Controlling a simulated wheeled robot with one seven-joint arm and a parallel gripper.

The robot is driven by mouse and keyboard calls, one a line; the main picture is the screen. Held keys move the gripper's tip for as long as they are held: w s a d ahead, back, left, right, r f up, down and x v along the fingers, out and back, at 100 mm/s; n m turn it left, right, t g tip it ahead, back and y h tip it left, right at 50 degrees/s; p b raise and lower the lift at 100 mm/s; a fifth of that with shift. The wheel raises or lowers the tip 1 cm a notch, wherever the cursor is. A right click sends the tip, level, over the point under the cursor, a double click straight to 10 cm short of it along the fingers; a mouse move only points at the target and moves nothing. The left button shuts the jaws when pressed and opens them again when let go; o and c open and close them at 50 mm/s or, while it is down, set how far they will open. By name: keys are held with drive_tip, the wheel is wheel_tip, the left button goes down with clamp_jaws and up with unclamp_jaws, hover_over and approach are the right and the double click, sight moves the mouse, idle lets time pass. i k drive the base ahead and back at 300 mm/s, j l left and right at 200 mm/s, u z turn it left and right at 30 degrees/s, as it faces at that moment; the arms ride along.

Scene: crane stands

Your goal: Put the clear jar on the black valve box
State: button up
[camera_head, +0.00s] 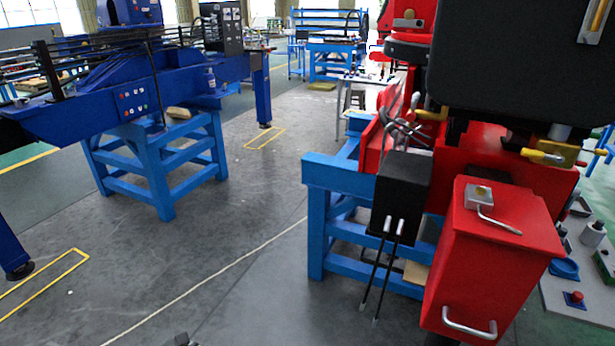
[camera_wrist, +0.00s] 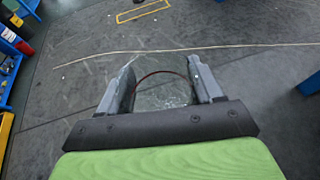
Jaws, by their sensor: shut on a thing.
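The clear jar (camera_wrist: 163,94) is between the two fingers of my gripper (camera_wrist: 162,72) in the wrist view. It is see-through, with a thin reddish curved line near its far edge, and the grey floor shows through it. The fingers are shut on it. The black valve box (camera_head: 404,182) is on the red and blue stand right of centre in the head view, with two pale-ended black levers at its front. The visible part of its top looks bare. The box does not show in the wrist view, and I cannot make out the jar in the head view.
A red cabinet (camera_head: 490,255) with a metal lever on top stands right of the valve box. Metal handles (camera_head: 405,128) jut out just above the box. A blue stand (camera_head: 160,160) is at the left. The grey floor (camera_head: 225,240) between is open.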

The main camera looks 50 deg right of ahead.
sight(404, 164)
drive_tip(key=i+l+z, duration=0.2)
drive_tip(key=i+z, duration=0.65)
drive_tip(key=i, duration=0.2)
drive_tip(key=i+j+z, duration=0.2)
drive_tip(key=i+z, duration=0.65)
drive_tip(key=i, duration=0.15)
drive_tip(key=i+j+z, duration=0.15)
drive_tip(key=i+z, duration=0.2)
drive_tip(key=i, duration=0.25)
drive_tip(key=i+j+z, duration=0.25)
drive_tip(key=i+z, duration=0.15)
drive_tip(key=i, duration=0.15)
